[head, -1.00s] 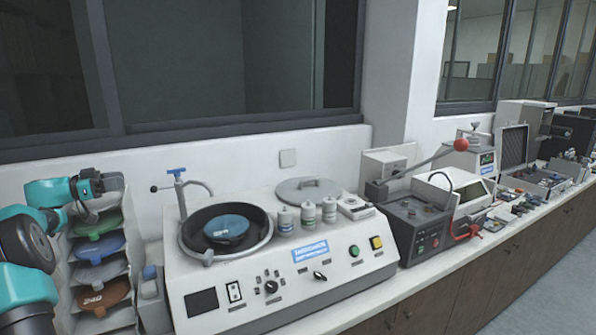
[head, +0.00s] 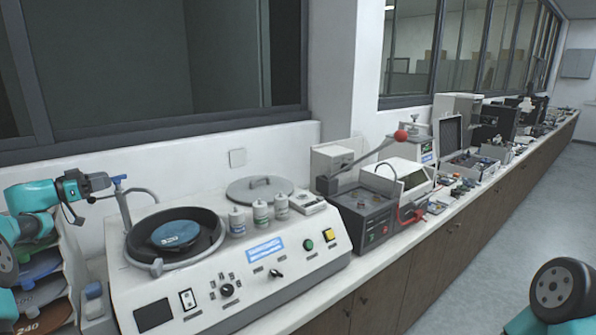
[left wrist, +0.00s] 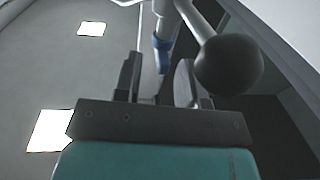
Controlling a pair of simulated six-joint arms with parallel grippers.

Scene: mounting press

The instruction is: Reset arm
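My left gripper (head: 104,182) is beside the blue tap handle (head: 119,178) at the back left of the grinder. The left wrist view shows its two fingers (left wrist: 158,80) apart, with a gap between them. The blue part (left wrist: 162,52) shows ahead in line with that gap; I cannot tell whether they touch. A black ball knob (left wrist: 228,65) is close to the right finger. The mounting press (head: 362,218) has a raised lever with a red ball (head: 401,136), away from the gripper. My right gripper is out of view; part of my right arm shows bottom right.
The grinder (head: 290,285) with its black bowl (head: 134,259) and blue disc (head: 176,234) fills the front left. A rack with coloured discs (head: 42,291) stands below my left arm. More devices line the bench to the right. The floor (head: 490,240) is clear.

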